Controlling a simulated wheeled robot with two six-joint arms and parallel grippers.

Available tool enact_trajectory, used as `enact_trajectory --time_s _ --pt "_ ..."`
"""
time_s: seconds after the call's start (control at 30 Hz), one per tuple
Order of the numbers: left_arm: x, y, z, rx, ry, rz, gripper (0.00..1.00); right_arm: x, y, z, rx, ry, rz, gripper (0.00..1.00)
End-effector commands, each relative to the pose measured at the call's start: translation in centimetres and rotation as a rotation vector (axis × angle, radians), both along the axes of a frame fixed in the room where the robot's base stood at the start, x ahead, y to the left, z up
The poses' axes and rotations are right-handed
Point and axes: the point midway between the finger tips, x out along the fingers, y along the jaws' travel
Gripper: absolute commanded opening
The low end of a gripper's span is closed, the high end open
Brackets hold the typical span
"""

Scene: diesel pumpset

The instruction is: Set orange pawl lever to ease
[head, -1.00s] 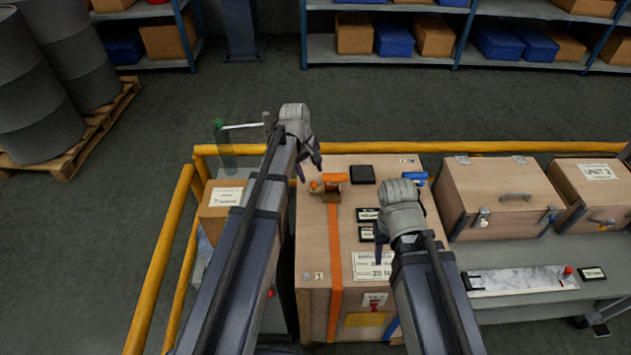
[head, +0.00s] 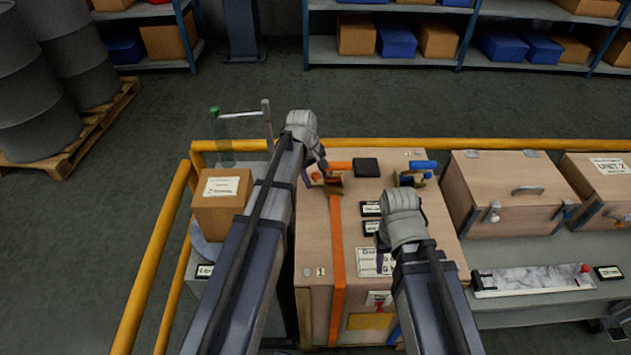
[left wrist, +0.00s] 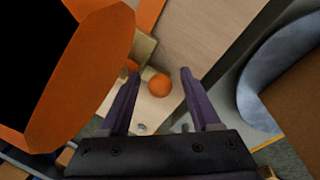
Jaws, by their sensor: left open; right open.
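The orange strap (head: 337,250) runs over a wooden crate and carries a brass-coloured ratchet (head: 334,186). The ratchet has an orange lever handle (head: 341,166) and a small round orange knob (head: 316,177). My left gripper (head: 318,167) is open at the ratchet's left side, partly covering it. In the left wrist view the orange knob (left wrist: 159,85) shows between the two spread fingers of the left gripper (left wrist: 159,78); contact cannot be told. A large orange part (left wrist: 85,75) is close on the left there. My right gripper (head: 380,245) is open and empty over the crate's right part.
A blue-handled ratchet (head: 415,173) sits at the crate's back right. A black square pad (head: 366,167) lies between the ratchets. A yellow rail (head: 480,145) runs behind. A cardboard box (head: 221,205) stands left, and a latched wooden case (head: 507,190) right.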

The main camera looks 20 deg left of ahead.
Motion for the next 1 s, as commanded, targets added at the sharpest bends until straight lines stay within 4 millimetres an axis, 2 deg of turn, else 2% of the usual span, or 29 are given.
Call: enact_trajectory --time_s 0.2,0.77,1.0 --pt "0.00 -0.01 0.07 0.000 0.000 0.000 0.62 0.00 0.00 0.07 0.000 0.000 0.000 0.50" --pt "-0.02 0.00 0.06 0.000 0.000 0.000 0.00 0.00 0.00 0.06 0.000 0.000 0.000 0.50" --pt "-0.01 -0.01 0.06 0.000 0.000 0.000 0.00 0.00 0.00 0.06 0.000 0.000 0.000 0.50"
